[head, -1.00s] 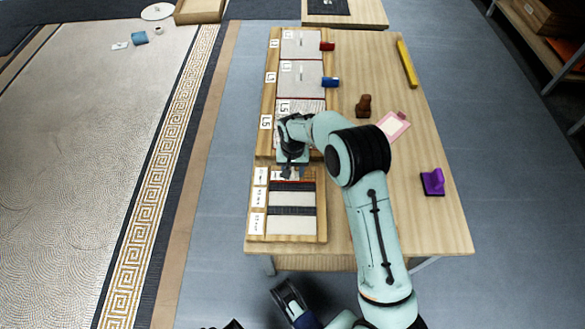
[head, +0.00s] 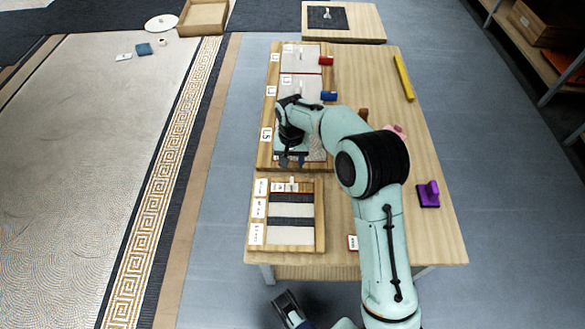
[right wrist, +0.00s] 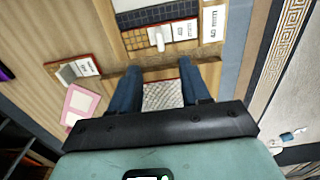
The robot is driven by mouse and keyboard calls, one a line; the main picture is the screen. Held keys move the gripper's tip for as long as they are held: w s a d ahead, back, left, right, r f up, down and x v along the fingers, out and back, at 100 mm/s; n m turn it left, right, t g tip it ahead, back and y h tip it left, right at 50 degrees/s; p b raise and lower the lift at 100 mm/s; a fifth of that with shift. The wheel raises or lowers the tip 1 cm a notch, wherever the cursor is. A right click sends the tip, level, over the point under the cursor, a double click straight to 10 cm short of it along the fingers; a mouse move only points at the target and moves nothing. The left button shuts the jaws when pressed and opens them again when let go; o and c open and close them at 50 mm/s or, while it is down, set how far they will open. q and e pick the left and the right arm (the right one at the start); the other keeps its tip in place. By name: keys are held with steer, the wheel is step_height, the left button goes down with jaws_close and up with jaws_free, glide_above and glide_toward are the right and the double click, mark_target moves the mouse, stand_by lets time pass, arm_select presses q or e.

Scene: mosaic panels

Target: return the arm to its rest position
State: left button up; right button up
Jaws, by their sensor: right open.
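My right arm reaches over the wooden table from the lower right in the head view. My right gripper (head: 292,163) hangs above the lowest cell of the long upper panel (head: 264,150) and is open, with nothing between its fingers. In the right wrist view its two blue fingers (right wrist: 160,88) stand wide apart over a pale speckled patch. A dark gripper-like part (head: 288,304) of mine, probably the left gripper, shows at the bottom edge of the head view; its jaws cannot be made out.
The lower panel (head: 319,215) with dark and pale strips lies just in front. The table's right front is mostly clear.

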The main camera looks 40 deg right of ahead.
arm_select(q)
steer(key=shift+s+d+r, duration=0.1)
steer(key=shift+s+r, duration=0.1)
steer(key=shift+s, duration=0.05)
arm_select(e)
steer(key=shift+r, duration=0.75)
